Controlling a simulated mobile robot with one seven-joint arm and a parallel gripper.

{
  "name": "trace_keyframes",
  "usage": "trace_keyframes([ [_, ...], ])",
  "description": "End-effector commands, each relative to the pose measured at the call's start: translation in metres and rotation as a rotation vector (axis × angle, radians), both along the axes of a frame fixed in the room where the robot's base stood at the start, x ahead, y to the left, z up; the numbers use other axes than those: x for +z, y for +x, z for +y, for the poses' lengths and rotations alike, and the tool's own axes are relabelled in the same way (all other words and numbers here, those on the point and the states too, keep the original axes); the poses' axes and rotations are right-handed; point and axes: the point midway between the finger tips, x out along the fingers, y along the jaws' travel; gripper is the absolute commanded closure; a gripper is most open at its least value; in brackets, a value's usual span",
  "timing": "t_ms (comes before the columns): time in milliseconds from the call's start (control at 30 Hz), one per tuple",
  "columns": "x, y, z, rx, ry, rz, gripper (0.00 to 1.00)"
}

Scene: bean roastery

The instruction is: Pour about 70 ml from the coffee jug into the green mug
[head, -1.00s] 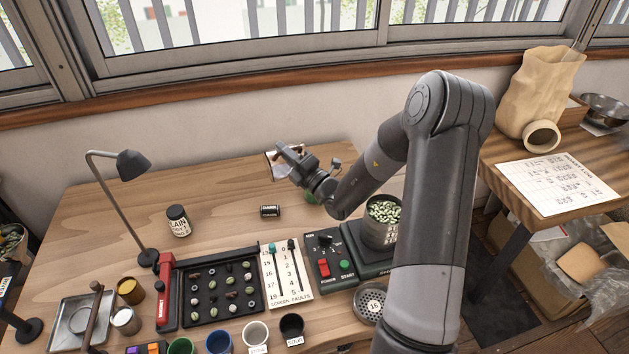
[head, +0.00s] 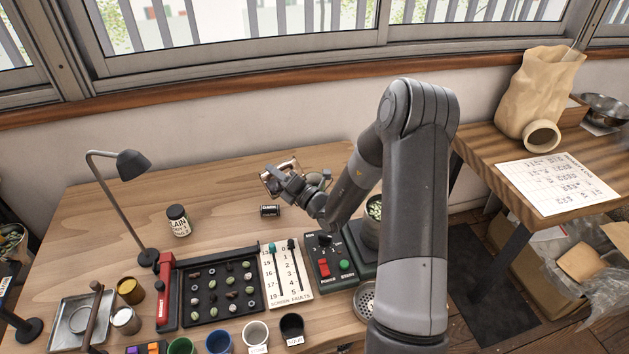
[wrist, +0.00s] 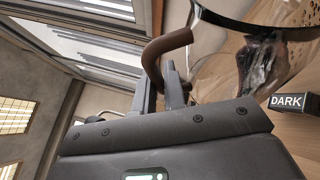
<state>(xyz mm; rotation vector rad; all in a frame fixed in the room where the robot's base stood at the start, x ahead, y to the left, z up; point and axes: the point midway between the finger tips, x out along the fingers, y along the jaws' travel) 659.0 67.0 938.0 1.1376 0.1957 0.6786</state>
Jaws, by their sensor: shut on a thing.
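The glass coffee jug (head: 280,166) is held over the back middle of the table in the head view. My gripper (head: 288,181) is shut on its brown handle (wrist: 166,44), and the wrist view shows the clear glass and dark rim (wrist: 235,21) close up at the upper right. Dark liquid or a reflection shows through the glass; its level is unclear. I cannot tell the exact tilt. A cup with a green inside (head: 181,346) stands at the table's front edge.
A small black DARK block (head: 270,211) lies just below my gripper. The back left table is clear.

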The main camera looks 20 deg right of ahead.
Motion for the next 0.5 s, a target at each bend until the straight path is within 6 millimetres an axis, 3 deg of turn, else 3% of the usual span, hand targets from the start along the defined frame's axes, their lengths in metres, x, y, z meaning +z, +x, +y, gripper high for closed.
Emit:
trace_keyframes([
  [233, -0.019, -0.001, 0.012, -0.001, -0.162, -0.025, 1.0],
  [500, -0.02, -0.001, 0.015, -0.003, -0.235, -0.036, 1.0],
])
